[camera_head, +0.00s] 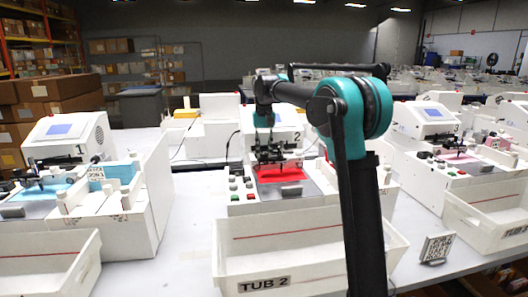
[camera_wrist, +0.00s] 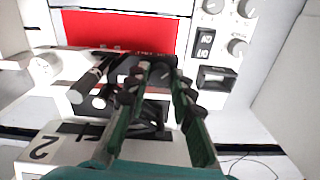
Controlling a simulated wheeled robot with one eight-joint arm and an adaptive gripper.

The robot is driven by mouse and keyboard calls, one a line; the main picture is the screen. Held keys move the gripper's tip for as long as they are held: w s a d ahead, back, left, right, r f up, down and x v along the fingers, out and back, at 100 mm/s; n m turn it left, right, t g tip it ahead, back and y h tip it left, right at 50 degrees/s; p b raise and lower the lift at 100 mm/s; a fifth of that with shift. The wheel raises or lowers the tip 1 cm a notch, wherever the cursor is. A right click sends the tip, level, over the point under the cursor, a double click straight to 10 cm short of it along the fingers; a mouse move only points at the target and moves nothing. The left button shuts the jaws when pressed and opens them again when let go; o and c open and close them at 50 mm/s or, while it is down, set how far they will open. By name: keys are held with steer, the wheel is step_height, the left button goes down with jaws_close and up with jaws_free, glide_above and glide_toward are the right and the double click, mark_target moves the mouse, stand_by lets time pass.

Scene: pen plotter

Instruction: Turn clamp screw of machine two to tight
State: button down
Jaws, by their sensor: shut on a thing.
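Machine two (camera_head: 246,192) is a white plotter with a "2" on its housing, in the middle of the head view. A red sheet (camera_head: 280,173) lies on its bed and shows in the wrist view (camera_wrist: 120,28). A black pen carriage (camera_wrist: 132,68) sits at the edge of the sheet. My gripper (camera_wrist: 159,80) reaches down over the carriage, its fingertips close together around a small dark knob (camera_wrist: 160,72), apparently the clamp screw. The fingers partly hide the knob, so its turn angle cannot be told. In the head view, my gripper (camera_head: 275,150) is small and dark against the carriage.
A white bin labelled TUB 2 (camera_head: 264,284) stands in front of machine two. Similar machines stand left (camera_head: 66,135) and right (camera_head: 430,120). Beside the red sheet are knobs and a switch panel (camera_wrist: 204,43). A small code block (camera_head: 436,248) stands on the table at right.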

mark_target(264, 153)
steer(key=shift+m, duration=0.4)
steer(key=c, duration=1.3)
jaws_free()
step_height(264, 153, up, 12)
